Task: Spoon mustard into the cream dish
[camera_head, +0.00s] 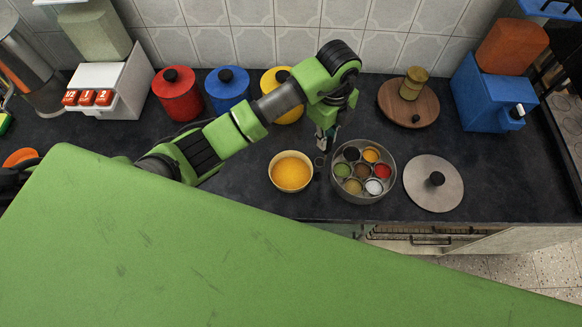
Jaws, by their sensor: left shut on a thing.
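The cream dish (273,181) stands on the dark counter and holds an orange-yellow filling (291,172). Right of it is a round steel spice tin (363,199) with several small cups, among them an orange-yellow cup (371,154), which may be the mustard. My left gripper (324,142) points down above the gap between the dish and the tin. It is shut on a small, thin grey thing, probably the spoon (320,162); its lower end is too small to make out. I cannot tell whether it carries anything. My right gripper is not in view.
A steel lid (433,190) lies right of the tin. A wooden round board (394,112) with a brass-coloured stack is behind it. Red (179,102), blue (227,97) and yellow (291,112) canisters line the back wall. A blue box-shaped appliance (490,105) stands back right.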

